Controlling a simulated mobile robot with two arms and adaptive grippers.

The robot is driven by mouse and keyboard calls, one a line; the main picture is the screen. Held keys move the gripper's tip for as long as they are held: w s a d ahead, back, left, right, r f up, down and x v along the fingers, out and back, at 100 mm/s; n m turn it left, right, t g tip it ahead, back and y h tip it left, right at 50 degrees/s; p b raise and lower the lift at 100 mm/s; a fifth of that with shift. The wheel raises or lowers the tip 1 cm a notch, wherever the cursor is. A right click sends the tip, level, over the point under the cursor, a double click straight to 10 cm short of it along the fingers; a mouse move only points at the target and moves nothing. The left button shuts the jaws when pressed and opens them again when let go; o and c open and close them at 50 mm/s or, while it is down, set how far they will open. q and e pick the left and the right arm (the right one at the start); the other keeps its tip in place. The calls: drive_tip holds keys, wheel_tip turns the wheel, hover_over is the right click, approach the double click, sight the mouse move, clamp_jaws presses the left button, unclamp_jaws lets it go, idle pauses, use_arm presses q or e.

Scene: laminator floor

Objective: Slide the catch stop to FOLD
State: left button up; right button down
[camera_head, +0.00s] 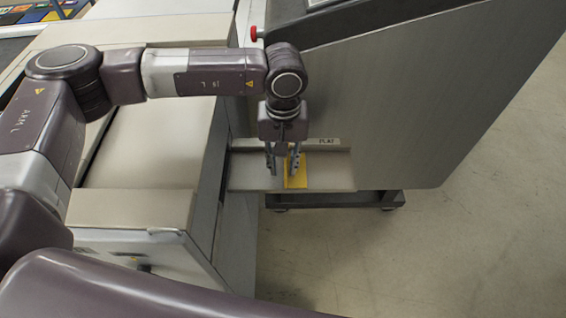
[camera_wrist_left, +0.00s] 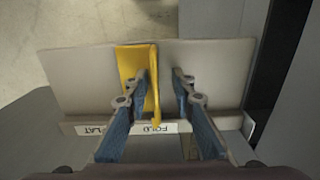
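The yellow catch stop (camera_head: 297,178) sits on a grey ledge (camera_head: 245,176) at the side of the machine. In the left wrist view the stop (camera_wrist_left: 131,65) has a flat plate and a raised fin. The FLAT label (camera_head: 326,141) is at the right in the head view; the FOLD label (camera_wrist_left: 154,128) shows upside down in the left wrist view. The fin lines up with the FOLD label's left part, the plate between the two labels. My left gripper (camera_head: 282,170) points down, open, its fingers either side of the fin, which is nearer one finger. Contact is unclear.
The large grey machine panel (camera_head: 420,90) rises right behind the ledge. A red knob (camera_head: 254,33) is at its upper left. A beige-topped cabinet (camera_head: 150,150) stands on the left. Bare floor (camera_head: 480,240) lies at the right and below the ledge.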

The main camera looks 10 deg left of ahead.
use_arm(q)
wheel_tip(320, 180, up, 12)
idle(0.5)
drive_tip(key=shift+f, duration=0.1)
